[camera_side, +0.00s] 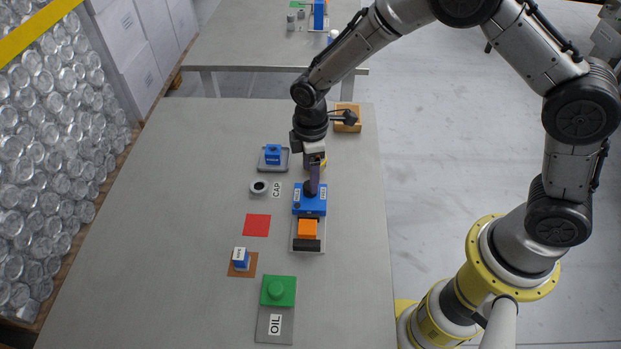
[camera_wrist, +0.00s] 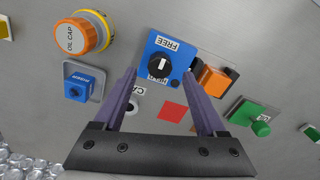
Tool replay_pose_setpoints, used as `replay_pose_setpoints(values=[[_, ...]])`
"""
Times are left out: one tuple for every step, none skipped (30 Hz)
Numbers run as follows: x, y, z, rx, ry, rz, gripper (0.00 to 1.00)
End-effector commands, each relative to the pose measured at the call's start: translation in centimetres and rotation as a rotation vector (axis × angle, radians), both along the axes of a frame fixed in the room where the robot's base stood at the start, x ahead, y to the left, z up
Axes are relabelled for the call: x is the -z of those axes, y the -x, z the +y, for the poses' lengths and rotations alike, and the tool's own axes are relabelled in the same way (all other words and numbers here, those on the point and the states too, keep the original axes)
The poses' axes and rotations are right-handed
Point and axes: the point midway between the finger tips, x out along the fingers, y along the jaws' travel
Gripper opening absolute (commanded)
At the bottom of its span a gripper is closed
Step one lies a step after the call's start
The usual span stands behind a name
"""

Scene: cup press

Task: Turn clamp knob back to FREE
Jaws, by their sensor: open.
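The clamp knob (camera_wrist: 159,65) is a round black dial with a white pointer mark, on a blue block (camera_side: 310,208). In the wrist view, a FREE label (camera_wrist: 168,46) is on one side of the knob. A second label (camera_wrist: 156,79), partly covered by the knob and hard to read, is on the opposite side. The pointer lies roughly along the line between the labels; which end it indicates is unclear. My gripper (camera_wrist: 160,73) is open, its purple fingers spread either side of the knob with gaps visible.
An orange piece (camera_side: 307,229) and black end bar (camera_side: 307,245) adjoin the blue block. An orange OIL CAP (camera_wrist: 80,37) stands close by. A blue part on a grey tray (camera_side: 287,167), a red square (camera_side: 257,225) and a green block (camera_side: 278,291) are around. The table's left side is clear.

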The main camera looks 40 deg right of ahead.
Motion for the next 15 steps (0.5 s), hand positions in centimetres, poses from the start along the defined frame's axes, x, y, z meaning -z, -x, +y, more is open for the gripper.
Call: replay_pose_setpoints(values=[[-1.3, -0.1, 0.0, 0.0, -0.002, -0.006, 0.73], [-2.0, -0.1, 0.0, 0.0, -0.002, -0.007, 0.73], [-2.9, -0.1, 0.0, 0.0, -0.002, -0.006, 0.73], [-3.6, -0.2, 0.1, 0.0, -0.002, -0.007, 0.73], [-4.2, -0.2, 0.1, 0.0, -0.002, -0.007, 0.73], [-5.1, -0.1, 0.0, 0.0, -0.002, -0.005, 0.73], [-5.7, -0.1, 0.0, 0.0, -0.002, -0.007, 0.73], [-6.3, -0.1, 0.0, -0.001, -0.002, -0.006, 0.73], [-7.0, -0.1, 0.0, -0.001, -0.002, -0.006, 0.73], [-7.5, -0.1, 0.0, -0.001, -0.002, -0.005, 0.73], [-8.0, -0.1, 0.0, -0.001, -0.002, -0.005, 0.73], [-8.6, -0.1, 0.0, -0.001, -0.002, -0.005, 0.73], [-9.0, -0.1, 0.0, -0.001, -0.002, -0.005, 0.73], [-9.3, -0.1, 0.0, -0.001, -0.002, -0.005, 0.73], [-9.7, -0.1, 0.0, -0.001, -0.001, -0.004, 0.73]])
